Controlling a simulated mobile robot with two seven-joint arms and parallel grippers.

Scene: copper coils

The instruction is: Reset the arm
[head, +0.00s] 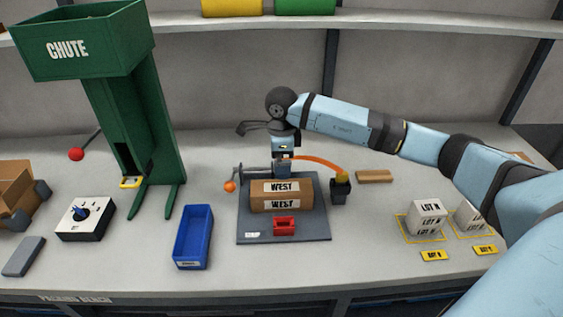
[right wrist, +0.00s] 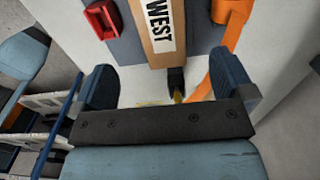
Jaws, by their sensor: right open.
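My right arm (head: 350,127) comes in from the right in the head view. Its gripper (head: 283,170) hangs pointing down just behind the brown block marked WEST (head: 282,196). In the right wrist view the gripper (right wrist: 165,75) has its two blue fingers wide apart, with nothing held between them. The end of the WEST block (right wrist: 158,40) shows ahead of the fingers. Whether the fingers touch anything cannot be told. My left gripper is not in view.
The WEST block lies on a grey plate (head: 312,229) with a red holder (head: 284,226). An orange curved strip (head: 320,162) runs close beside the gripper. A blue bin (head: 192,238), green chute (head: 150,110) and white LOT blocks (head: 428,217) stand around.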

